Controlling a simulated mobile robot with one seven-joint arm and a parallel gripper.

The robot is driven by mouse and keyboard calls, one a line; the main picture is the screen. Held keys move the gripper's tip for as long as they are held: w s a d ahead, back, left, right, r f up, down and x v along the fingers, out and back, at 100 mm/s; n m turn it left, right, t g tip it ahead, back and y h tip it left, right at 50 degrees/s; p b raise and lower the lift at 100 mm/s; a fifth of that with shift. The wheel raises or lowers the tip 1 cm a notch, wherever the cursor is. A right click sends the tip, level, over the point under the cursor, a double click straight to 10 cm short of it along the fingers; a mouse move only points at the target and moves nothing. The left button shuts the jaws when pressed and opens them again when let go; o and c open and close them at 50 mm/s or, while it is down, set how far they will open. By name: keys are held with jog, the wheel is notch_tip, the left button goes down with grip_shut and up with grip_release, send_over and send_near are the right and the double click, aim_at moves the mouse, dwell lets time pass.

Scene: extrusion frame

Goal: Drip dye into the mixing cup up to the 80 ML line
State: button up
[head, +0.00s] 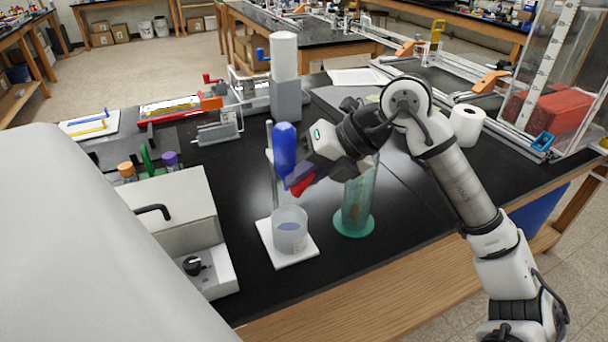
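The mixing cup (290,238) is a clear, frosted cup standing upright on a white square plate (287,257). A bluish patch, apparently liquid, shows inside it. Its scale marks are too small to read, so I cannot tell the level. A blue dye bottle (284,143) is above the cup with its rounded, wider end up and its lower end narrowing toward the cup. My gripper (297,180) reaches in from the right, with its purple and red finger parts against the bottle's lower part. It appears shut on the bottle. Any falling drop is too small to see.
A tall green-tinted glass cylinder (357,205) stands close right of the cup, under my arm. A metal rod (271,165) rises behind the cup. A white instrument (180,215) is at left. A paper roll (466,125) stands at right. The black bench top before the cup is clear.

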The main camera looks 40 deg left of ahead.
jog(key=shift+b, duration=0.3)
grip_shut()
jog(key=t+h+b, duration=0.1)
jog(key=t+b, duration=0.2)
jog(key=shift+s+a+r+n+h, duration=0.1)
jog(key=shift+s+a+n+h, duration=0.1)
jog(key=shift+s+n+h, duration=0.2)
jog(key=shift+s+a+r+n+t+h+b, duration=0.1)
jog(key=shift+s+n+t+h+b, duration=0.15)
jog(key=shift+t+b, duration=0.5)
jog(key=shift+s+a+r+n+t+h+b, duration=0.15)
jog(key=shift+t+h+b, duration=0.3)
jog(key=shift+t, duration=0.5)
jog(key=shift+d, duration=0.1)
jog(key=o, duration=0.7)
grip_release()
jog(key=b+v, duration=0.1)
jog(key=v, duration=1.3)
jog(key=shift+b, duration=0.35)
